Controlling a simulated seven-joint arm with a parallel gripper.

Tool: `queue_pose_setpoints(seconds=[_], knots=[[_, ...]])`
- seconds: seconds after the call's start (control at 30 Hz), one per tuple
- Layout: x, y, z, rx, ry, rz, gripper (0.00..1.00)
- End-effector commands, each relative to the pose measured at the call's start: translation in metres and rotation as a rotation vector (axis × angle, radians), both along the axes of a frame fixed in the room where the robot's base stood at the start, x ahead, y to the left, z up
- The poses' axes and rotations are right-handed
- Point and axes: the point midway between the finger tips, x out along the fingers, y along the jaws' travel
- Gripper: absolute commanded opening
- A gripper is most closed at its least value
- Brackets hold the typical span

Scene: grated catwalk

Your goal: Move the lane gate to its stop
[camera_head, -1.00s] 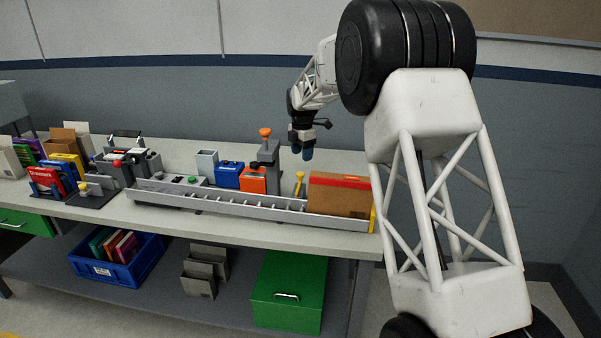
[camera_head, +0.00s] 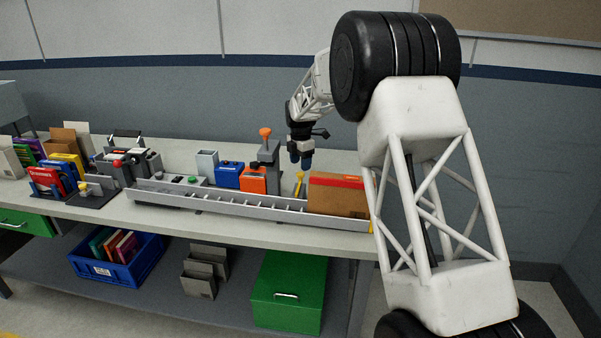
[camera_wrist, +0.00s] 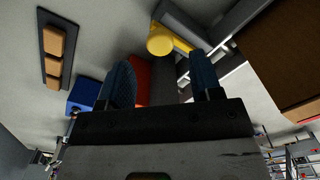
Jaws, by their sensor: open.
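The lane gate appears to be the small yellow post (camera_head: 299,184) at the rear of the long grey channel (camera_head: 235,205), left of the cardboard box. In the wrist view a yellow round knob and stem (camera_wrist: 160,40) show beyond the fingertips, roughly between them. My gripper (camera_head: 301,160) points down above and just behind the yellow post, apart from it. Its two blue fingers are spread and empty, as the wrist view also shows (camera_wrist: 162,72). The foot of the post is partly hidden by the channel wall.
A grey post with an orange knob (camera_head: 265,132), an orange box (camera_head: 253,181) and a blue box (camera_head: 228,175) stand left of the gripper. The bench behind is mostly clear.

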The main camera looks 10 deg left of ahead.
Motion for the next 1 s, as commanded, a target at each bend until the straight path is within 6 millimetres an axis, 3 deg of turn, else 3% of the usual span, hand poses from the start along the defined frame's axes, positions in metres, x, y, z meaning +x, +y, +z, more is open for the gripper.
queue_pose_setpoints(seconds=[0.3, 0.77, 1.0], knots=[[0.0, 0.0, -0.035, 0.0, 0.0, 0.0, 0.59], [0.0, 0.0, -0.042, 0.0, 0.0, 0.0, 0.59], [0.0, 0.0, -0.042, 0.0, 0.0, 0.0, 0.22]])
